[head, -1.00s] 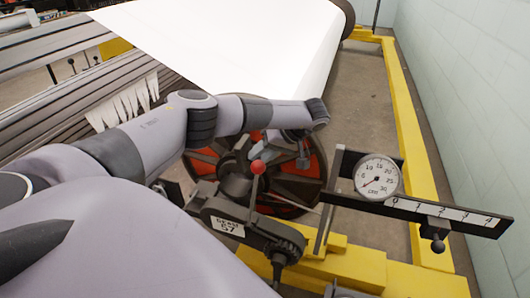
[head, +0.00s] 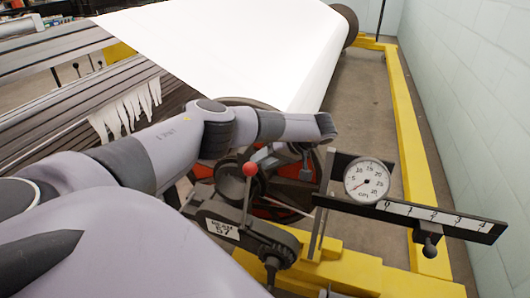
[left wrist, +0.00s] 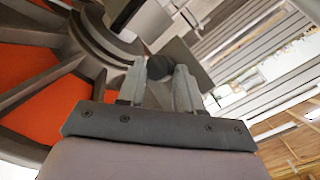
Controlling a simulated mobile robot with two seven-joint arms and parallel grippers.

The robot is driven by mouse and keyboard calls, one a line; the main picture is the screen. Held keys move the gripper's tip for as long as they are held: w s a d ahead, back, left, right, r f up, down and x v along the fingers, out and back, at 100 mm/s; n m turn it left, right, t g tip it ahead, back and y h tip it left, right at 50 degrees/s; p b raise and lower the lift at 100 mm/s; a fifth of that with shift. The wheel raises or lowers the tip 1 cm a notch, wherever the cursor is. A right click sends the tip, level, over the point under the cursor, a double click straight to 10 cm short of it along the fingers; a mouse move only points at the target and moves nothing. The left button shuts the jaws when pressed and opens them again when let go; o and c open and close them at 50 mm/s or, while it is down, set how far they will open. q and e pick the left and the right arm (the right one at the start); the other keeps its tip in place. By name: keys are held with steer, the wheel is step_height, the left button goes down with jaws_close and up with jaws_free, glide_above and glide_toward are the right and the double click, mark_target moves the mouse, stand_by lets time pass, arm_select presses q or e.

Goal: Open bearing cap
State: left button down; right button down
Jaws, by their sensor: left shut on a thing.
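The bearing cap (head: 231,179) is a dark rounded part at the hub of the black and red beam wheel (head: 290,170), partly hidden by my left arm. In the left wrist view, a dark round knob (left wrist: 158,67) sits between the two grey fingertips of my left gripper (left wrist: 160,80). I take the knob to be the bearing cap's handle; the gripper is shut on it. In the head view, my left gripper (head: 262,156) is small and partly hidden beneath the wrist, beside the cap. My right gripper is not in view.
A red-knobbed lever (head: 250,169) rises close in front of the cap from a dark arm with a label plate (head: 222,228). A round gauge (head: 367,181) and a scale bar (head: 430,215) stand to the right. Yellow frame rails (head: 410,140) run beside the wall.

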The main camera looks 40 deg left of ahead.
arm_select(q)
steer(key=shift+s+a+f, duration=0.1)
steer(key=shift+f, duration=0.85)
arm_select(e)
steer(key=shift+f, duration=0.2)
arm_select(q)
steer(key=c, duration=1)
jaws_free()
steer(key=shift+a+f, duration=0.1)
steer(key=shift+f, duration=0.15)
steer(key=shift+c, duration=0.2)
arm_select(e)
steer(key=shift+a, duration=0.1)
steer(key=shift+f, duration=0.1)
arm_select(q)
steer(key=shift+r, duration=0.15)
step_height(320, 180, up, 21)
steer(key=p, duration=0.7)
steer(key=shift+w, duration=0.25)
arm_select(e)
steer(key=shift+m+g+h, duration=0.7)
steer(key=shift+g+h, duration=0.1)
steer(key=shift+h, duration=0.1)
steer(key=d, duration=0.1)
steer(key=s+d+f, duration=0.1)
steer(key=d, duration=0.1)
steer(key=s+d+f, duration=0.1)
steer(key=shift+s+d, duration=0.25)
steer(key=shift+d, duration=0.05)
